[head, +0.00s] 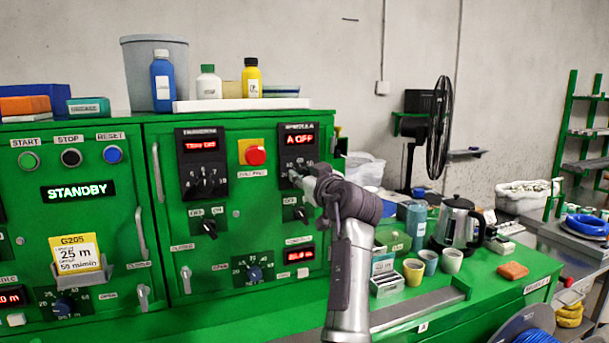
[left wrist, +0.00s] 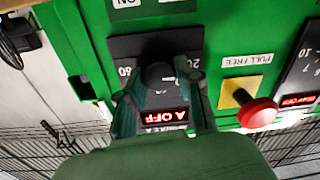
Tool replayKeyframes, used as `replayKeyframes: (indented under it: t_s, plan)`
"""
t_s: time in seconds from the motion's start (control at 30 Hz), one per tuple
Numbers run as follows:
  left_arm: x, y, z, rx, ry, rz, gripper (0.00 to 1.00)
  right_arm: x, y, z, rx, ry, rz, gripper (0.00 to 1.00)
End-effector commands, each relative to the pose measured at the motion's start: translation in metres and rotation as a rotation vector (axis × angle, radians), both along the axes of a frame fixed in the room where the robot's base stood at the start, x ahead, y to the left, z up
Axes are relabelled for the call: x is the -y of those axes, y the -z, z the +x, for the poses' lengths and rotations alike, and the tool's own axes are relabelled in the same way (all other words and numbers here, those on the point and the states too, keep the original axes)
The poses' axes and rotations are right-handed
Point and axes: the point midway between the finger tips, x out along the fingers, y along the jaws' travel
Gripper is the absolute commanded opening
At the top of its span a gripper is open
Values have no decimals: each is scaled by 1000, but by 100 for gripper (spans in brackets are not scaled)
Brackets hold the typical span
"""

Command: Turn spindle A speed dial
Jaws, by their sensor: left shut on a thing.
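The spindle A panel (head: 299,143) is a black plate on the green cabinet, with a red display reading "A OFF" and a number scale below it. In the head view my left gripper (head: 296,176) is at the lower part of this plate and hides most of the dial. In the left wrist view, seen upside down, the black speed dial (left wrist: 158,74) sits between the two fingers of my left gripper (left wrist: 162,88), which is shut on it. The "A OFF" display (left wrist: 167,115) shows there too. My right gripper is not in view.
A red mushroom button (head: 256,155) on a yellow plate is left of the panel; it is close by in the left wrist view (left wrist: 258,112). A small black switch (head: 300,213) sits below the dial. A kettle (head: 457,225) and cups stand on the bench at right.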

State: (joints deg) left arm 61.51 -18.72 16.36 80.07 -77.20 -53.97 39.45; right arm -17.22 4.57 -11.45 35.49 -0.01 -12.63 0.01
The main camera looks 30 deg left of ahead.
Motion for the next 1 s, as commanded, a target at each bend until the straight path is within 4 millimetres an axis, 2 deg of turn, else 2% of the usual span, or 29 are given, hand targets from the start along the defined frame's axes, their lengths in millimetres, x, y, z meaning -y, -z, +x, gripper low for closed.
replayKeyframes:
  t_s: [0.4, 1.0]
  plan:
    - [0, -2, 1, -253, -1, 228, 0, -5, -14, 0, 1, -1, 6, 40]
    - [1, -2, 2, -679, -1, 609, 0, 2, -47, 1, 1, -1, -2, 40]
